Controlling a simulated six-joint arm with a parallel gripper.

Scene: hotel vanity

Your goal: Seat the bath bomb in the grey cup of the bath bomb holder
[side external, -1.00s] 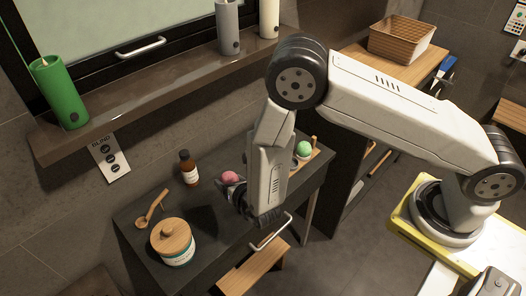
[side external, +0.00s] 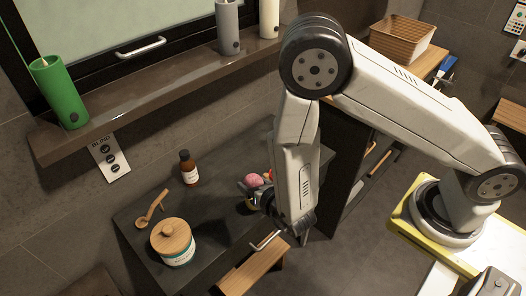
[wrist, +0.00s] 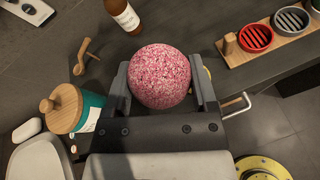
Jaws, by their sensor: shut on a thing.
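The bath bomb (wrist: 160,77) is a pink speckled ball held between the two fingers of my gripper (wrist: 162,88). In the side view the bath bomb (side external: 253,180) is above the dark vanity top, at the end of my gripper (side external: 258,190). The wooden holder (wrist: 273,52) is at the upper right of the wrist view, apart from my gripper. Its grey slatted cup (wrist: 292,20) stands beyond the red slatted cup (wrist: 256,38), and both look empty. A wooden peg (wrist: 230,43) stands at its near end. My arm hides most of the holder in the side view.
A brown bottle (side external: 189,170), a wooden scoop (side external: 153,209) and a wood-lidded jar (side external: 173,243) stand left of my gripper. A metal handle (side external: 264,241) sticks out from the vanity's front. Bare dark surface lies between bottle and gripper.

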